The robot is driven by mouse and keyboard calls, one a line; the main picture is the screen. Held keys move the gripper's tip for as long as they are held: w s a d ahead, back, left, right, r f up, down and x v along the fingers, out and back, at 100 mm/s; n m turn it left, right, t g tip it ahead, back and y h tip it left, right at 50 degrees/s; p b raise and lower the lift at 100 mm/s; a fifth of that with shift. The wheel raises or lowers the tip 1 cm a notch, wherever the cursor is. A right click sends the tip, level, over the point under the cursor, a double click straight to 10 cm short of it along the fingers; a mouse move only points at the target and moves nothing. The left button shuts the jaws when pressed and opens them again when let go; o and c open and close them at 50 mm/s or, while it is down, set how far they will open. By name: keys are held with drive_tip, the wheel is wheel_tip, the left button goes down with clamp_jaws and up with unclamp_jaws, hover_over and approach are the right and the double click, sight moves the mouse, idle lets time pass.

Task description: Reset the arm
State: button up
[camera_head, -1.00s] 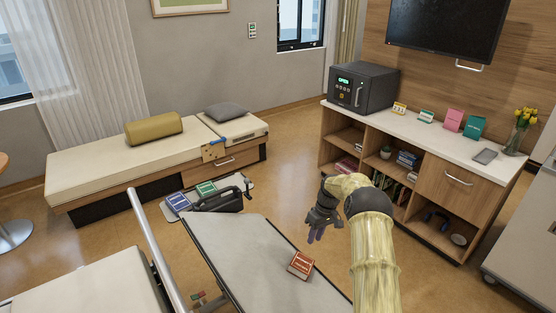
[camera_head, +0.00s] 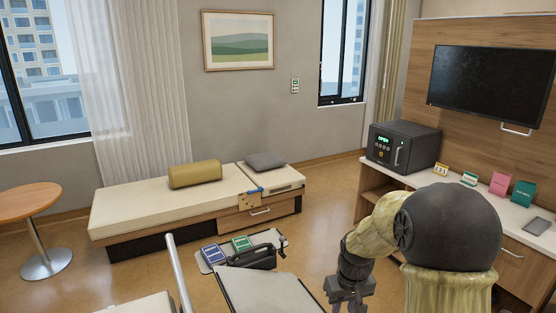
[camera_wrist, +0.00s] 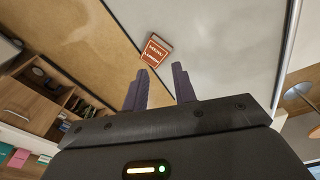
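My gripper (camera_wrist: 160,70) shows in the wrist view with its two dark purple fingers apart and nothing between them. In the head view my gripper (camera_head: 352,292) hangs downward at the bottom edge, right of the grey tabletop (camera_head: 262,290). My bent arm fills the lower right there and hides part of the cabinet. In the wrist view a red menu box (camera_wrist: 156,49) lies on the pale tabletop (camera_wrist: 215,50) near its edge, beyond the fingertips. The box is out of the head view.
The wooden cabinet (camera_head: 370,200) with a black safe (camera_head: 403,146) stands at the right. A bench bed (camera_head: 140,215) runs along the back wall. A black bag (camera_head: 254,257) and boxes sit low before it. A metal rail (camera_head: 180,280) rises left of the tabletop. Floor shows between bench and cabinet.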

drive_tip(key=s+a+r+m+t+p, duration=0.1)
drive_tip(key=s+r, duration=0.3)
drive_tip(key=s, duration=1.1)
drive_tip(key=shift+r+m, duration=0.2)
drive_tip(key=shift+m, duration=0.5)
drive_tip(key=shift+s, duration=0.1)
